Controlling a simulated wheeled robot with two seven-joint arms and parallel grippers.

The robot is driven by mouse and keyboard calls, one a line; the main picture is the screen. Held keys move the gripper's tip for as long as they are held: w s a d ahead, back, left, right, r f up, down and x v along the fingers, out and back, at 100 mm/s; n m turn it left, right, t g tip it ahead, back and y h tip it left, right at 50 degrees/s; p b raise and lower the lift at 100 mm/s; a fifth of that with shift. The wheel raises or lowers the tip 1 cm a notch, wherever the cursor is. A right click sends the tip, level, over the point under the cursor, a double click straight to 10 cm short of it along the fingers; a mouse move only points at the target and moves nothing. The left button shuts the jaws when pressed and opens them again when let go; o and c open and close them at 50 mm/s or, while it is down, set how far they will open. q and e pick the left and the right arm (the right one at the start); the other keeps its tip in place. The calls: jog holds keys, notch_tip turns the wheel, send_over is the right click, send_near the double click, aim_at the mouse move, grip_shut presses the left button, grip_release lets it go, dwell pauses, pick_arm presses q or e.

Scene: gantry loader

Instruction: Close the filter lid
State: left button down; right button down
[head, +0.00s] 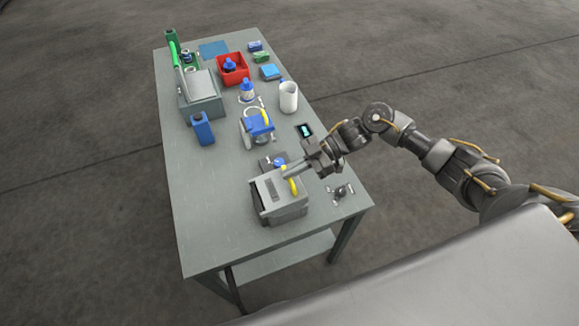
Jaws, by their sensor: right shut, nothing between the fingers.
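I cannot tell for sure which item is the filter. A grey box-shaped unit (267,197) with a yellow handle (292,187) stands near the front of the table; its top panel looks flat, and its far side is partly hidden. My right gripper (287,173) is shut and empty over that unit's far right edge, close to the yellow handle; I cannot tell whether they touch. Behind it stands a clear device with a blue top (258,124) and a yellow lever. Farther back, a grey box (201,103) has a raised panel (183,80) with a green handle. My left gripper is not in view.
The grey table (200,220) is clear along its left front. A blue bottle (202,129), white jug (289,97), red bin (234,67) and blue-capped jar (247,91) stand farther back. A small dark fixture (340,191) is at the right edge, by my arm.

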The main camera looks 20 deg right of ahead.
jog(key=shift+f, duration=0.1)
jog(key=shift+d+f+b, duration=0.65)
jog(key=shift+f+b, duration=0.3)
jog(key=shift+b, duration=0.3)
jog(key=shift+r, duration=0.15)
jog(key=shift+r+p, duration=0.15)
jog(key=shift+p, duration=0.2)
jog(key=a+r+p, duration=0.1)
jog(key=r+p, duration=0.1)
jog(key=a+r+p, duration=0.1)
jog(key=shift+r+p, duration=0.35)
jog(key=shift+p, duration=0.05)
jog(key=shift+w+d+f+b, duration=0.1)
jog(key=shift+d+f+b, duration=0.1)
jog(key=shift+d+b, duration=0.75)
jog(key=b+v, duration=0.3)
jog(key=v, duration=0.4)
jog(key=shift+d, duration=0.5)
